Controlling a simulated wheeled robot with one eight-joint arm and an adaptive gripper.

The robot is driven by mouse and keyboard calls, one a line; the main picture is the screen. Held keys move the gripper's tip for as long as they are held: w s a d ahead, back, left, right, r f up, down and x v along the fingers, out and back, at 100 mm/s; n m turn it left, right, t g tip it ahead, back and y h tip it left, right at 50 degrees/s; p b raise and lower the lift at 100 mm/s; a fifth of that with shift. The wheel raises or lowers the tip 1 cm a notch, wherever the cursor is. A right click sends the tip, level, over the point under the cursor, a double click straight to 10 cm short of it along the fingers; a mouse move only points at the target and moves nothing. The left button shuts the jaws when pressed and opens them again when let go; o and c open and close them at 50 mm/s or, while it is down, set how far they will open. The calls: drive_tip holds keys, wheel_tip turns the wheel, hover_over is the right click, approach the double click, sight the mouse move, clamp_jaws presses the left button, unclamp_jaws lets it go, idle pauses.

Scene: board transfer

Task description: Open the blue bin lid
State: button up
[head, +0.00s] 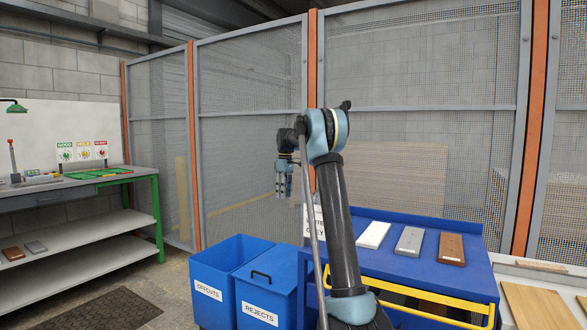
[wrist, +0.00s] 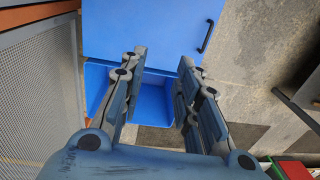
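Two blue bins stand side by side in the head view. The bin labelled REJECTS (head: 258,307) has a flat blue lid (head: 282,264) that lies shut, with a black bar handle (head: 261,275) near its edge. The OFFCUTS bin (head: 208,292) beside it is open at the top. My gripper (head: 283,196) hangs above and behind the bins, pointing down, empty. In the wrist view my gripper (wrist: 163,58) has its fingers spread apart. The lid (wrist: 135,25) shows beyond the fingertips, and the handle (wrist: 205,37) lies to their right, untouched.
A blue cart (head: 386,217) with a yellow rail and three small boards stands right of the bins. A mesh fence (head: 250,120) rises behind. A workbench (head: 60,190) with shelves is at the left. A dark floor mat (head: 100,308) lies before it.

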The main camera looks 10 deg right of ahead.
drive_tip(key=w+d+r, duration=0.2)
drive_tip(key=w+r, duration=0.1)
drive_tip(key=r, duration=0.3)
drive_tip(key=w+d+r, duration=0.3)
drive_tip(key=w+r, duration=0.1)
drive_tip(key=r, duration=0.2)
drive_tip(key=shift+w+d, duration=0.2)
drive_tip(key=shift+d, duration=0.1)
idle(1.3)
idle(0.4)
